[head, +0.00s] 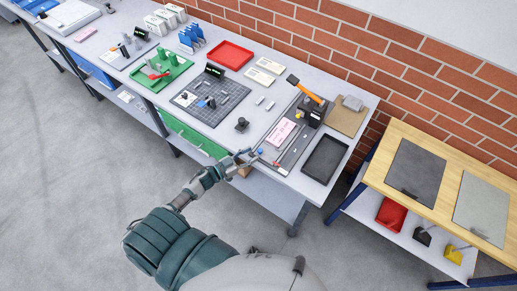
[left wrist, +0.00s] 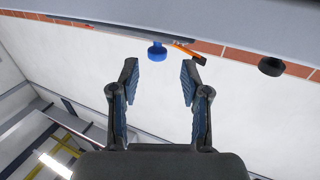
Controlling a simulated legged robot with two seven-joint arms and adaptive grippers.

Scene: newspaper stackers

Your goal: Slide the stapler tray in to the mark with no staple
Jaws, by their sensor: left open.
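The stapler tray (head: 297,146) is a dark grey board near the right end of the long bench. A pink sheet (head: 281,132) lies on it, and a black stapler (head: 310,113) with an orange handle (head: 304,88) stands at its far end. A blue knob (head: 261,151) shows at its near left corner. My left gripper (head: 247,157) is open beside this knob at the bench's front edge. In the left wrist view the blue knob (left wrist: 157,51) is just beyond the open, empty fingers (left wrist: 160,82), apart from them. The mark cannot be made out. My right gripper is not in view.
A black tray (head: 325,159) lies right of the stapler tray. A small black knob-like thing (head: 242,124) and a dark gridded mat (head: 210,97) lie to the left. A red tray (head: 231,54) is at the back by the brick wall. A wooden table (head: 446,167) stands at right.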

